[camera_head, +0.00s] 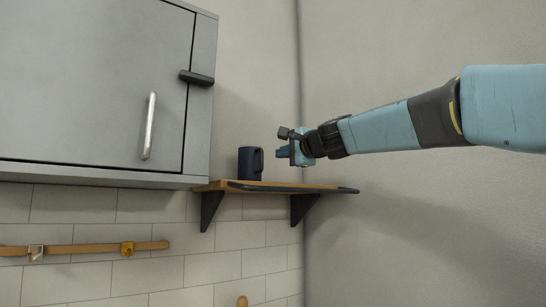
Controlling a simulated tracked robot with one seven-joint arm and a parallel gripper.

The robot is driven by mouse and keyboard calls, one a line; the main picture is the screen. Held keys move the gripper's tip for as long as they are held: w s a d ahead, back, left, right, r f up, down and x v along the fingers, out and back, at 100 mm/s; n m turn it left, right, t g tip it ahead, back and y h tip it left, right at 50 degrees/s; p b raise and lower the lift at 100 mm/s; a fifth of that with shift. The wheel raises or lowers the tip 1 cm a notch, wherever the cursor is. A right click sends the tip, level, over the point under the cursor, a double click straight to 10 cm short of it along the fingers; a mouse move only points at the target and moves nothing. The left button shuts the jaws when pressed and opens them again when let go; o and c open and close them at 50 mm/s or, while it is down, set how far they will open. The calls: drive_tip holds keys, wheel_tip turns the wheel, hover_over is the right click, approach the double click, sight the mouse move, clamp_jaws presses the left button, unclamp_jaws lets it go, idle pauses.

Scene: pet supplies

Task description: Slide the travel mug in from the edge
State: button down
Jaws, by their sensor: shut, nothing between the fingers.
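The travel mug (249,164) is dark blue with a handle on its right side. It stands upright on a wooden wall shelf (215,185) with a dark front edge, towards the shelf's left part. My gripper (280,153) is shut and empty. It reaches in from the right and appears just right of the mug in the picture, a little above the shelf. A small gap shows between its tips and the handle. I cannot tell how far apart they are in depth.
A grey wall cabinet (90,80) with a metal handle hangs left of the shelf. Two dark brackets (303,208) hold the shelf up. A wooden rail (85,249) with hooks runs along the tiled wall below. The shelf's right part looks bare.

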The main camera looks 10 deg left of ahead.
drive_tip(key=v, duration=0.7)
drive_tip(key=shift+s, duration=0.35)
drive_tip(key=s+d+f+n+g+h, duration=0.2)
drive_tip(key=s+d+f, duration=0.6)
drive_tip(key=f, duration=0.6)
drive_tip(key=s+d+f+n+g+h, duration=0.2)
drive_tip(key=s+d+f+n+h, duration=0.2)
drive_tip(key=s+d+f, duration=0.5)
drive_tip(key=s+d+f+n+g+h, duration=0.2)
drive_tip(key=s+d+f+h, duration=0.5)
drive_tip(key=d+f, duration=0.7)
wheel_tip(320, 180, down, 6)
drive_tip(key=shift+s+r+n+g, duration=0.15)
drive_tip(key=shift+s+n+g, duration=0.3)
drive_tip(key=shift+s, duration=0.65)
